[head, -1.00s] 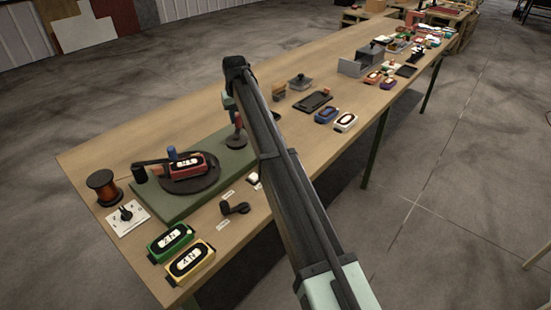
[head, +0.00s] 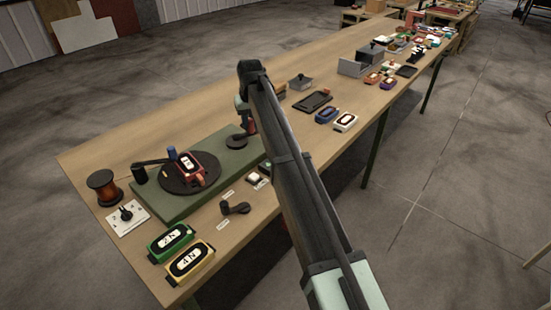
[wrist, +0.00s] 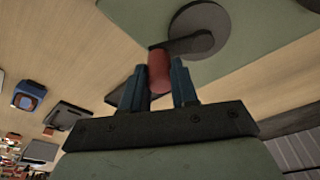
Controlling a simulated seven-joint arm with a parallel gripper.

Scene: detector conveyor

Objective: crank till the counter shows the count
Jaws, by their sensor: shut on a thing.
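The crank has a dark round hub (wrist: 203,22) with a short dark arm (wrist: 188,45) ending in a red handle (wrist: 159,72) in the wrist view. My gripper (wrist: 158,66) is shut on the red handle, one finger on each side. In the head view my gripper (head: 243,112) is at the right end of the green base (head: 205,192), and my arm hides part of the crank (head: 238,140). A dark turntable (head: 170,183) at the left of the base carries a red box (head: 188,168) with a white label. I cannot read a count.
A green box (head: 171,243) and a yellow box (head: 190,262) stand at the near edge of the table. A copper spool (head: 104,188) and a white switch plate (head: 127,217) are at the left. A black lever piece (head: 235,208) lies in front of the base. Several items stand farther right.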

